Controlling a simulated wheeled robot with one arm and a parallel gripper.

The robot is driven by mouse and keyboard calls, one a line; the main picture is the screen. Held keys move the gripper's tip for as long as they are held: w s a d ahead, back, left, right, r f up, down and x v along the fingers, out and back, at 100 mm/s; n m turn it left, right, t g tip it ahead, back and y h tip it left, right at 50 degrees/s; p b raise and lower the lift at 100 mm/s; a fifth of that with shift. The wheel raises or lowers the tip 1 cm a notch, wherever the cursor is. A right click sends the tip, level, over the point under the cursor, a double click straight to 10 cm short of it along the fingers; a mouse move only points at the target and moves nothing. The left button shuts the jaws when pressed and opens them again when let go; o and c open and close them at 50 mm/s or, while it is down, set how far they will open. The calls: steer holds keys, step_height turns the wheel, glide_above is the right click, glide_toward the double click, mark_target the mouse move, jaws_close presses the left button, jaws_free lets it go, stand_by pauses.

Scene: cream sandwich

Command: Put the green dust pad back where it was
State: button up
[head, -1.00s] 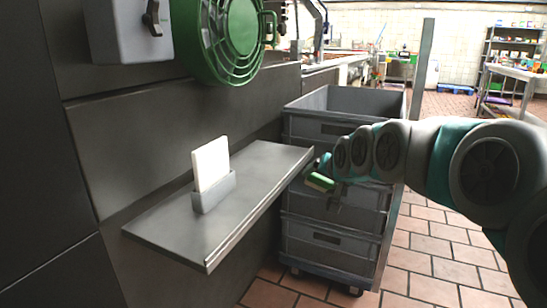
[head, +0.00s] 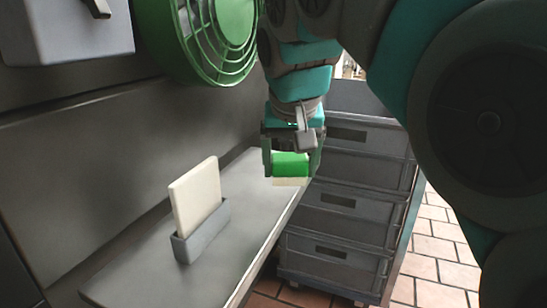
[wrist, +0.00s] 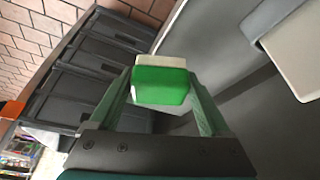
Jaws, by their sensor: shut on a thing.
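The green dust pad (head: 290,165) has a green block top and a pale cream underside. My gripper (head: 291,160) is shut on it and holds it above the right edge of the grey metal shelf (head: 222,276). In the wrist view the pad (wrist: 160,86) sits between my two fingers. A grey holder (head: 204,235) stands on the shelf to the left of my gripper. A white upright slab (head: 196,195) stands in the holder. The holder and slab show partly at the top right of the wrist view.
A green round fan guard (head: 205,35) hangs on the wall above the shelf, close to my arm. A grey switch box (head: 65,30) is at the top left. Stacked grey crates (head: 345,205) stand right of the shelf. The shelf surface around the holder is clear.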

steer(key=w+a, duration=0.1)
steer(key=w, duration=0.3)
steer(key=w+a+f, duration=0.1)
steer(key=w, duration=0.4)
steer(key=w+a, duration=0.1)
steer(key=w, duration=0.4)
steer(key=shift+w+a+f+p, duration=0.15)
steer(key=shift+a+f+p, duration=0.1)
steer(key=shift+p, duration=0.1)
steer(key=shift+f, duration=1.75)
steer(key=shift+f, duration=0.15)
steer(key=o, duration=1)
steer(key=shift+v, duration=3.85)
